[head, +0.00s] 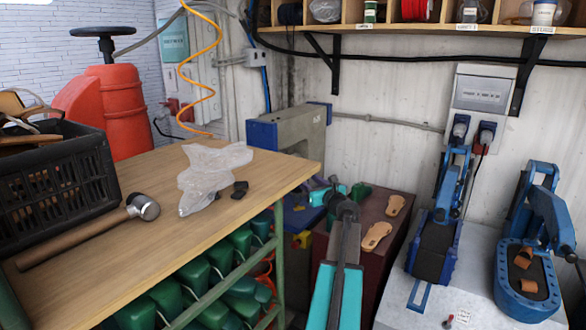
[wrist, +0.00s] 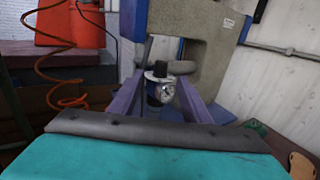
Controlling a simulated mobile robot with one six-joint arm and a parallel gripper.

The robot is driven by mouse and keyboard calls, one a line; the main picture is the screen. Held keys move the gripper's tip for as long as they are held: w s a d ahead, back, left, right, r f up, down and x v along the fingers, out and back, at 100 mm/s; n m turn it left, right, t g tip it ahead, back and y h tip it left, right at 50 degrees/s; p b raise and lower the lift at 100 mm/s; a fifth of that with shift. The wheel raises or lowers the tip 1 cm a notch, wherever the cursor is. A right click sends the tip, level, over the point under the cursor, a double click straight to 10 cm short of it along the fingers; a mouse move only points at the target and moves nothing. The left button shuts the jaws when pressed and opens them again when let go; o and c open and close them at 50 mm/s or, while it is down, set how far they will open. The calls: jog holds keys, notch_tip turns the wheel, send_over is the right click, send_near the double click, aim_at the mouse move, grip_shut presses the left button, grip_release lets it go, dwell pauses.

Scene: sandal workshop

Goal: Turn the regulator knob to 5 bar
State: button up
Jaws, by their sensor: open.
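The regulator (wrist: 158,76) shows in the middle of the wrist view, with silvery metal, a dark knob (wrist: 181,67) at its upper right and a small round gauge (wrist: 167,91) below. The gauge is too small to read. My gripper (wrist: 160,84) is open and empty, its two purple-blue fingers on the left and right of the regulator. I cannot tell whether either finger touches it. In the head view my turquoise arm reaches away toward the grey-and-blue machine (head: 297,127); the regulator cannot be made out there.
The wooden bench (head: 215,222) stands left, with a black crate (head: 55,180), a mallet (head: 143,206) and clear plastic (head: 208,172). Sandal soles (head: 376,236) lie on the brown cabinet right of my arm. Blue presses (head: 437,245) stand farther right. An orange coiled hose (wrist: 62,70) hangs left.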

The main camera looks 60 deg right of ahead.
jog(key=shift+d, duration=0.1)
dwell(0.3)
jog(key=p+x, duration=0.4)
jog(key=x, duration=0.9)
jog(key=shift+w+d, duration=0.2)
jog(key=shift+d, duration=0.05)
jog(key=shift+c, duration=0.5)
jog(key=c, duration=0.9)
jog(key=shift+c, duration=0.2)
jog(key=shift+m+g+h, duration=0.3)
jog(key=shift+h, duration=0.2)
jog(key=shift+s+d+m+g+h+b, duration=0.15)
jog(key=shift+d+m+g+h+b, duration=0.1)
jog(key=shift+m+g+h, duration=0.45)
jog(key=shift+s+d+m+g+h+b, duration=0.15)
jog(key=shift+m+g+h+b, duration=0.1)
jog(key=shift+m+g+h, duration=0.4)
jog(key=shift+s+d+m+g+h+b, duration=0.15)
jog(key=shift+m+g+h+b, duration=0.1)
jog(key=shift+m+g+h, duration=0.45)
